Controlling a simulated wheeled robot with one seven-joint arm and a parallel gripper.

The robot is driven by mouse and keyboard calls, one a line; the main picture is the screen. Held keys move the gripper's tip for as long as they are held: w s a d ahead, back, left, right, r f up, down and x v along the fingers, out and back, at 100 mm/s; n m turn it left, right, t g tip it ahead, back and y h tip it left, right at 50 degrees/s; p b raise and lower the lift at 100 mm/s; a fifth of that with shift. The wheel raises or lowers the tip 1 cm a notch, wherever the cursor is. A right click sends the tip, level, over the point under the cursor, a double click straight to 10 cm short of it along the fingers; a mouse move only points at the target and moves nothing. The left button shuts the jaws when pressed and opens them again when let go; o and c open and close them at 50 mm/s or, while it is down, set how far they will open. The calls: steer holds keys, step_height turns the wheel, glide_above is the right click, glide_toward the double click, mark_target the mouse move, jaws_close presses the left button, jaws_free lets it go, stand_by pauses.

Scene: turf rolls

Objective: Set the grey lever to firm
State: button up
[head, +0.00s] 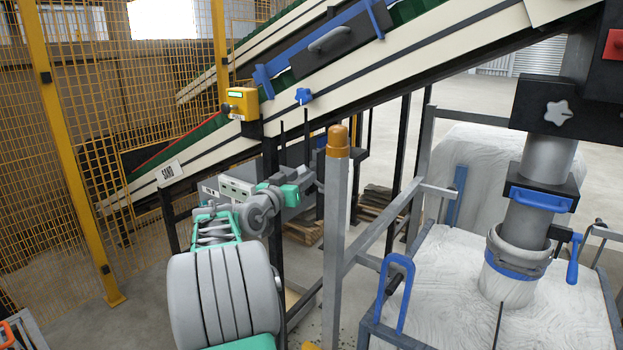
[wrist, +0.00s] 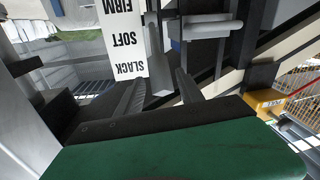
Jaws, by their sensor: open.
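In the wrist view a white plate (wrist: 121,45) carries the words FIRM, SOFT and SLACK, turned upside down, with FIRM toward the top edge. A grey bar (wrist: 158,60) beside the plate looks like the grey lever; its lower end shows between my fingers. I cannot tell whether they touch it or which word it stands at. My gripper (wrist: 160,80) is open, its two dark fingers pointing toward the plate and bar. In the head view my gripper is near the frame below the conveyor, partly behind the orange-capped post, and the lever cannot be made out.
The orange-capped grey post (head: 337,200) and its rails stand close right of my arm. The sloping conveyor (head: 340,85) runs above, with a yellow control box (head: 241,103) that also shows in the wrist view (wrist: 270,102). A yellow mesh fence (head: 130,130) is at left.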

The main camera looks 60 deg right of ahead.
steer(key=d+p, duration=0.1)
steer(key=d, duration=0.6)
steer(key=shift+s+f, duration=0.1)
steer(key=shift+f, duration=0.05)
jaws_close()
stand_by(1.1)
